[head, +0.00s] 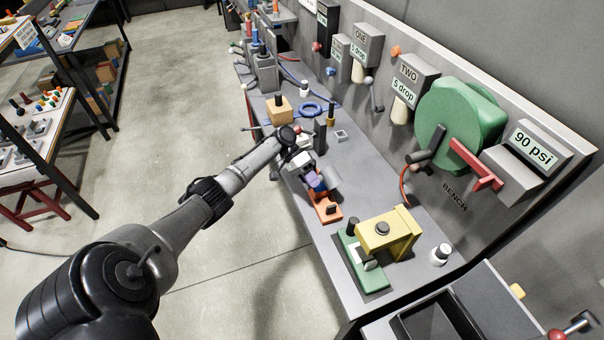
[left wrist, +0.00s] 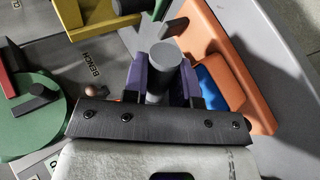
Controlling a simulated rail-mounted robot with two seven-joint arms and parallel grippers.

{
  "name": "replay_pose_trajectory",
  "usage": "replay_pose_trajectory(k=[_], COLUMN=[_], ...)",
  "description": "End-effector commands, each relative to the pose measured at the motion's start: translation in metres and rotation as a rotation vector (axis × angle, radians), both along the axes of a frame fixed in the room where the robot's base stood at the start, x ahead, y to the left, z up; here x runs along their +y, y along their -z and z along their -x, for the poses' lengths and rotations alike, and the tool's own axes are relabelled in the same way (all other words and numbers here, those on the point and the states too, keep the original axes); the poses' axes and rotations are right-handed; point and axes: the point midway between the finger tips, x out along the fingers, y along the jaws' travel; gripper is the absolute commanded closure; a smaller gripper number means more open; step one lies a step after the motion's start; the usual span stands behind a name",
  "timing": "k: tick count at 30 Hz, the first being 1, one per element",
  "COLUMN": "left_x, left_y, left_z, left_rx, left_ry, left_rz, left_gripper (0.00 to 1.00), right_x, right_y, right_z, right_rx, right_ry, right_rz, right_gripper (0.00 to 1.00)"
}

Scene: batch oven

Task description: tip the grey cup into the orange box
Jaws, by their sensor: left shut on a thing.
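My left gripper (head: 314,180), with purple fingers, is shut on the grey cup (head: 332,176). In the left wrist view the cup (left wrist: 164,62) shows as a grey cylinder between the two fingers. In the head view the cup lies tilted to one side, above the bench. Its opening and contents cannot be seen. The orange box (head: 326,212) is just below and in front of the gripper. In the left wrist view the orange box (left wrist: 255,98) is right beside the fingers, with something blue (left wrist: 217,88) in it. My right gripper is not in view.
A green base with a yellow block (head: 386,234) stands in front of the orange box on the bench (head: 350,165). A dark post (head: 320,136) and a wooden block (head: 279,110) stand behind the gripper. A green wheel with a red lever (head: 472,165) is at the wall.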

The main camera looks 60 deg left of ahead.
Motion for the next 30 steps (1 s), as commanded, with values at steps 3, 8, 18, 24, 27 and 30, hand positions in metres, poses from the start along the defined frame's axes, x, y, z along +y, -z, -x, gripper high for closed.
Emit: replay_pose_trajectory(k=[3, 8, 18, 24, 27, 30], left_x=[0.012, 0.017, 0.018, 0.019, 0.019, 0.021], left_y=[-0.005, -0.009, -0.016, -0.018, -0.020, -0.020], left_z=[0.009, 0.013, 0.013, 0.014, 0.014, 0.013], left_rx=[0.002, 0.005, 0.019, 0.034, 0.042, 0.052], left_ry=[0.049, 0.072, 0.076, 0.075, 0.077, 0.073], left_rz=[-0.015, -0.047, -0.253, -0.438, -0.567, -0.704], left_gripper=[1.00, 1.00, 1.00, 1.00, 1.00, 1.00], right_x=[0.000, -0.001, -0.001, -0.001, 0.000, 0.000], right_y=[0.001, -0.005, -0.036, -0.055, -0.064, -0.070], right_z=[0.000, 0.000, 0.001, 0.001, 0.001, 0.001], right_rx=[0.000, 0.001, 0.002, 0.002, 0.002, 0.002], right_ry=[-0.001, -0.001, 0.000, 0.000, 0.001, 0.002], right_rz=[0.001, 0.003, 0.003, 0.001, 0.000, -0.001], right_gripper=[0.77, 0.77, 0.77, 0.77, 0.77, 0.77])
